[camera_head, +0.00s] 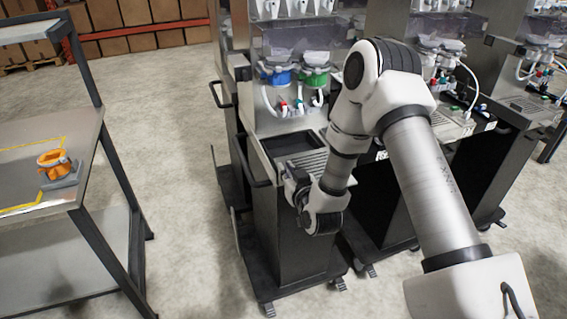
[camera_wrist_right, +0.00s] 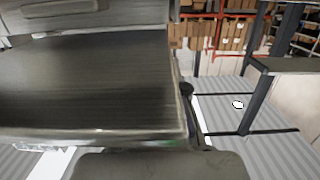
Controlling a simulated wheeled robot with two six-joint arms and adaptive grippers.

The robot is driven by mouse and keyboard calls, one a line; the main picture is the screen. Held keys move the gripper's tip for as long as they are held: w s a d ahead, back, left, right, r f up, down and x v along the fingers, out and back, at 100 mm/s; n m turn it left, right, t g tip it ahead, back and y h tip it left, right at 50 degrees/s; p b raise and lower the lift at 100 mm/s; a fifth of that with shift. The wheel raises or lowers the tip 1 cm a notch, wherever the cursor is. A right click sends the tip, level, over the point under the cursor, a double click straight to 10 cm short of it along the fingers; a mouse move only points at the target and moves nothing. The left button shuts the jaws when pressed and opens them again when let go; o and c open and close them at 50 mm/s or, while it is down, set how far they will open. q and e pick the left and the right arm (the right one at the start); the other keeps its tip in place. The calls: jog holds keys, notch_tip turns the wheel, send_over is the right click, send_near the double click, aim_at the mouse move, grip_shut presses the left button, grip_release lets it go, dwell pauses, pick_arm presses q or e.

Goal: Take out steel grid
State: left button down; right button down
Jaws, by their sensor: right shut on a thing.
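The steel grid (camera_head: 312,163) is a slotted metal plate at the front of the nearest dispenser (camera_head: 262,105). A dark rectangular recess (camera_head: 292,143) shows beside it. My right gripper (camera_head: 296,187) is at the front edge of the dispenser, shut on the grid. My own wrist and forearm hide part of the grid and most of the fingers. In the right wrist view a broad dark flat surface (camera_wrist_right: 90,85) fills the left, close to the gripper; I cannot tell how far the grid is raised. My left gripper is not in view.
Blue (camera_head: 274,76) and green (camera_head: 314,79) dispensing heads sit above the recess. More dispensers stand close on the right. A workbench (camera_head: 95,130) on the left carries an orange part (camera_head: 54,163) on a grey base. Clear floor (camera_head: 170,150) lies between bench and dispensers.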

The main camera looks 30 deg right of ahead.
jog(key=shift+f+v, duration=0.2)
jog(key=shift+v, duration=1.35)
jog(key=shift+f+v, duration=0.2)
jog(key=shift+v, duration=1.35)
